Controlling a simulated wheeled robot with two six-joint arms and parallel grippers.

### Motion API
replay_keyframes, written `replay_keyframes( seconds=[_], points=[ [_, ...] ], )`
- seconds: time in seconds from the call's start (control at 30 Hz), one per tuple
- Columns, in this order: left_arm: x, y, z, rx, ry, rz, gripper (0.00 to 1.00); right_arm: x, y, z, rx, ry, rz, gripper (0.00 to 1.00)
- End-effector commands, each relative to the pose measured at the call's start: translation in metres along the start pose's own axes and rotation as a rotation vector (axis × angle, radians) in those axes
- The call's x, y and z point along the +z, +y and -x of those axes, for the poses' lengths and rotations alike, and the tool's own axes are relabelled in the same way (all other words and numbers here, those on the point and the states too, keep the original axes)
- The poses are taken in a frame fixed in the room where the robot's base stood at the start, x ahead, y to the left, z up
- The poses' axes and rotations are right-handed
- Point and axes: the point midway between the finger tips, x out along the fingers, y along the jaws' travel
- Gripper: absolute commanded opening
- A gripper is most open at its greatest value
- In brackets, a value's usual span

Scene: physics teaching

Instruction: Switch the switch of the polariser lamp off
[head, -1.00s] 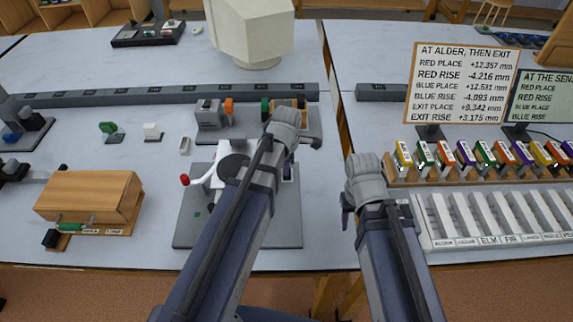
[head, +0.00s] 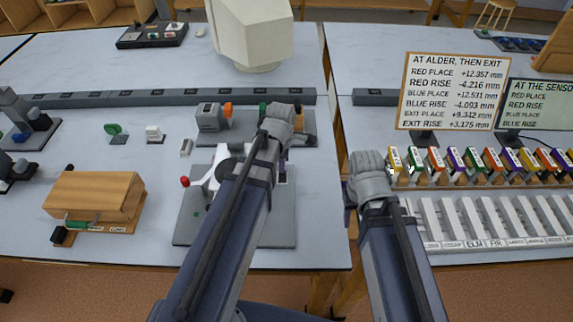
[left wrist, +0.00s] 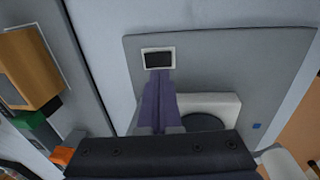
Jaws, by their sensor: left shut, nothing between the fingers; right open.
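A black switch in a pale frame (left wrist: 158,59) sits on a grey base plate (left wrist: 215,65). I take it for the lamp's switch; no label is readable. The plate also shows in the head view (head: 262,233), bearing a white device with a red knob (head: 185,181). My left gripper (left wrist: 163,76) is shut and empty; its purple fingers point at the switch, with tips at its edge. I cannot tell if they touch. In the head view my left arm hides part of the device. My right gripper (head: 347,194) is open and empty, near the table gap.
A wooden box (head: 95,195) stands left of the plate. A long dark rail (head: 150,98) and a grey unit with an orange part (head: 211,117) lie behind. At right are coloured blocks (head: 455,165), a pale slotted rack (head: 470,220) and a text board (head: 452,90).

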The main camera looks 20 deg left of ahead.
Motion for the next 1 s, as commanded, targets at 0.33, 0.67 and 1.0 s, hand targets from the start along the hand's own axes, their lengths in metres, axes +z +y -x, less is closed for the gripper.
replay_keyframes(
  seconds=[0.33, 0.67, 1.0],
  points=[
    [0.001, 0.0, 0.064, 0.0, 0.0, -0.002, 0.0, 0.004, 0.006, 0.063, -0.001, 0.0, -0.003, 0.5],
    [0.001, 0.0, 0.096, 0.0, 0.0, -0.002, 0.0, 0.005, 0.009, 0.094, -0.003, 0.0, -0.012, 0.5],
    [0.001, -0.001, 0.095, 0.0, -0.001, -0.002, 0.0, 0.005, 0.009, 0.093, -0.003, 0.0, -0.012, 0.5]
  ],
)
